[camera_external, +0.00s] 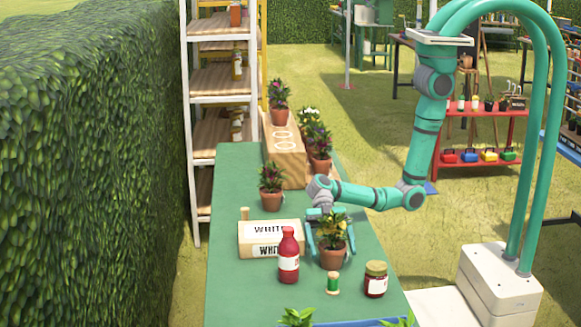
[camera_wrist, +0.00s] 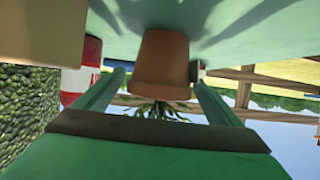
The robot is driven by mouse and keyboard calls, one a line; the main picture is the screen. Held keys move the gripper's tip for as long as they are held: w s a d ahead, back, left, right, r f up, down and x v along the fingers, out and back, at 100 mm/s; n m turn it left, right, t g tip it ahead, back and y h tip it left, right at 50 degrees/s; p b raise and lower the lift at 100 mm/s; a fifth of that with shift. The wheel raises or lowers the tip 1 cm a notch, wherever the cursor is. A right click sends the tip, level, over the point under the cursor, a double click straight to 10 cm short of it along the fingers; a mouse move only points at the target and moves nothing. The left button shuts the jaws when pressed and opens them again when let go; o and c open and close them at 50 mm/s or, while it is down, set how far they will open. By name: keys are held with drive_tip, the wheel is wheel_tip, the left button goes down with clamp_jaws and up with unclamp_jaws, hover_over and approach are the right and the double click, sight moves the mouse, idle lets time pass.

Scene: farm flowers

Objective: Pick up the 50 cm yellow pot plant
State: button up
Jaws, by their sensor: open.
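The yellow pot plant (camera_external: 333,237), with yellow-green leaves in a terracotta pot, stands upright on the green table (camera_external: 235,295). My gripper (camera_external: 331,243) is low at the table, open, with one teal finger on each side of the pot. In the wrist view the picture is upside down: the pot (camera_wrist: 160,62) sits between the fingertips of my gripper (camera_wrist: 157,75), with its leaves hanging below it in the picture. I cannot tell whether either finger touches the pot.
Close by stand a red bottle (camera_external: 289,258), a green spool (camera_external: 333,284), a jar (camera_external: 376,280) and a box lettered "WHITE" (camera_external: 258,250). Another potted plant (camera_external: 271,188) stands behind. A wooden stepped block (camera_external: 284,150) with several plants is at the table's far end.

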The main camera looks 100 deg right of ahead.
drive_tip(key=c, duration=1.5)
drive_tip(key=shift+r, duration=0.1)
